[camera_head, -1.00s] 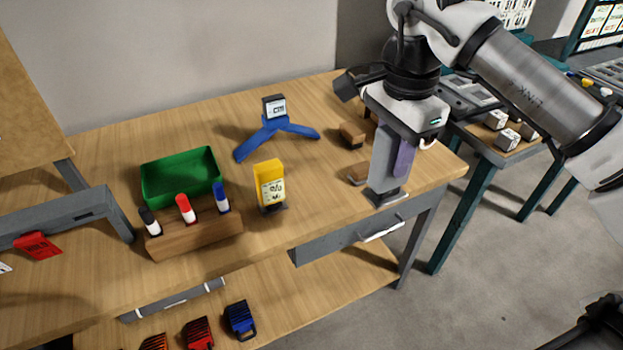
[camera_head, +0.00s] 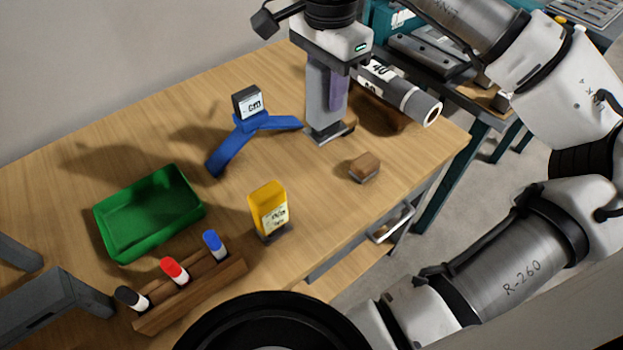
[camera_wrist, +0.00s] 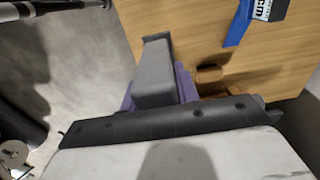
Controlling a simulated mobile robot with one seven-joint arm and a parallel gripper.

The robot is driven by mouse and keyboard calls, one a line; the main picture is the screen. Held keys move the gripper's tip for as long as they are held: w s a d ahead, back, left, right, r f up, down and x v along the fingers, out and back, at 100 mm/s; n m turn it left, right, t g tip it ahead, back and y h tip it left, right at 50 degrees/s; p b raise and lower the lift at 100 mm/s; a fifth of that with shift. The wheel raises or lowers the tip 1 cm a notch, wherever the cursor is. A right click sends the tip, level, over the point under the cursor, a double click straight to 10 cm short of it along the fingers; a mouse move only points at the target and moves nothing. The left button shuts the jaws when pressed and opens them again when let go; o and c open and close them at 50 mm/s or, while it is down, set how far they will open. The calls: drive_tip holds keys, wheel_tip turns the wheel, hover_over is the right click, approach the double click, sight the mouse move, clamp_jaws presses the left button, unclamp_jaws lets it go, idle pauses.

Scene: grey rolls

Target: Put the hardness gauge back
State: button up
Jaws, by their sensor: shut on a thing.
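My gripper (camera_head: 326,122) is upright over the right part of the wooden bench (camera_head: 185,140). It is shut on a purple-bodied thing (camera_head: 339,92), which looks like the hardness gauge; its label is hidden. In the wrist view a grey finger covers the middle of the purple body (camera_wrist: 183,85), which shows on both sides. I cannot tell whether its lower end touches the bench. A grey roll (camera_head: 410,98) with a white band marked 40 lies on dark wood just right of the gripper.
A blue three-legged stand (camera_head: 253,130) with a small display is left of the gripper. A yellow gauge (camera_head: 268,205) stands nearer the front. A small wooden block (camera_head: 365,167) lies right. A green bin (camera_head: 150,215) and a wooden marker rack (camera_head: 190,293) are on the left.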

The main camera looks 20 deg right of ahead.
sight(325, 125)
drive_tip(key=shift+f+p, duration=1.85)
drive_tip(key=shift+f, duration=7.95)
drive_tip(key=shift+f+b, duration=0.2)
drive_tip(key=shift+b, duration=0.1)
drive_tip(key=o, duration=0.9)
drive_tip(key=shift+r, duration=0.1)
wheel_tip(325, 125, up, 12)
drive_tip(key=shift+s+r+b, duration=0.1)
drive_tip(key=shift+b, duration=0.75)
